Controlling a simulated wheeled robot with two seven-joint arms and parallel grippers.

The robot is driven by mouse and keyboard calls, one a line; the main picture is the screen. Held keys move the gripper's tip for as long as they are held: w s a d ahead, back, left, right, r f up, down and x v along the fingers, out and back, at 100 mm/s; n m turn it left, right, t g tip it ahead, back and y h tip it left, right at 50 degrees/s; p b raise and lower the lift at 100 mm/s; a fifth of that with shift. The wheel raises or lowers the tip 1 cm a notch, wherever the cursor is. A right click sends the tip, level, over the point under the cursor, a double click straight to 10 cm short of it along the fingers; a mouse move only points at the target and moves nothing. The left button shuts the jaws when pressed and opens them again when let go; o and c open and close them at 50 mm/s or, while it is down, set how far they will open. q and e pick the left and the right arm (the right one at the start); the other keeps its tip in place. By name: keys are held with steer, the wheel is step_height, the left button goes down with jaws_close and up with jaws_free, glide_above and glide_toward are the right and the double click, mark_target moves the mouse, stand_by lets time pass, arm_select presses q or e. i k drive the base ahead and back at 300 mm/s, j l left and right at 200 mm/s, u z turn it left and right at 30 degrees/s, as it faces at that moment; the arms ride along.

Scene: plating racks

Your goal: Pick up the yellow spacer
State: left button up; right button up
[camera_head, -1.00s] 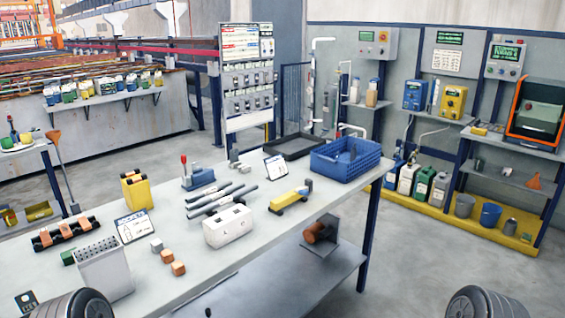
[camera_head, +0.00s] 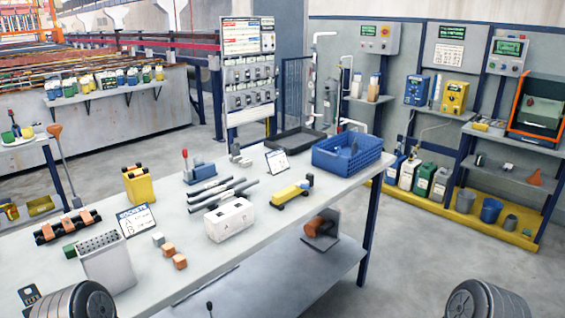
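Two yellow things are on the grey workbench (camera_head: 290,232). A long, low yellow piece with dark ends (camera_head: 290,194) lies right of the middle, behind and right of a white block with holes (camera_head: 229,220). A yellow upright holder with dark tops (camera_head: 138,186) stands at the left. I cannot tell which of them is the spacer. Neither gripper shows. Only rounded dark parts of my arms show at the bottom left and bottom right corners, well short of the yellow pieces.
A blue crate (camera_head: 346,155) and a black tray (camera_head: 297,141) stand at the bench's far right end. Grey rods (camera_head: 216,192), a red-handled clamp (camera_head: 198,170), sign cards (camera_head: 136,220), a grey perforated box (camera_head: 106,262) and small cubes (camera_head: 168,250) stand around. The bench front centre is clear.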

mark_target(278, 199)
steer(key=i+l, duration=0.1)
steer(key=l, duration=0.3)
steer(key=u, duration=0.3)
steer(key=i+l+u, duration=0.3)
steer(key=u, duration=0.15)
steer(key=i+l+u, duration=0.2)
steer(key=l+u, duration=0.3)
steer(key=i+l, duration=0.15)
steer(key=l, duration=0.3)
steer(key=i+l+u, duration=0.1)
steer(key=l, duration=0.35)
steer(key=i+l, duration=0.15)
steer(key=l, duration=0.35)
steer(key=i+l+u, duration=0.1)
steer(key=l, duration=0.35)
steer(key=i+l, duration=0.1)
steer(key=l, duration=0.4)
steer(key=j+u, duration=0.05)
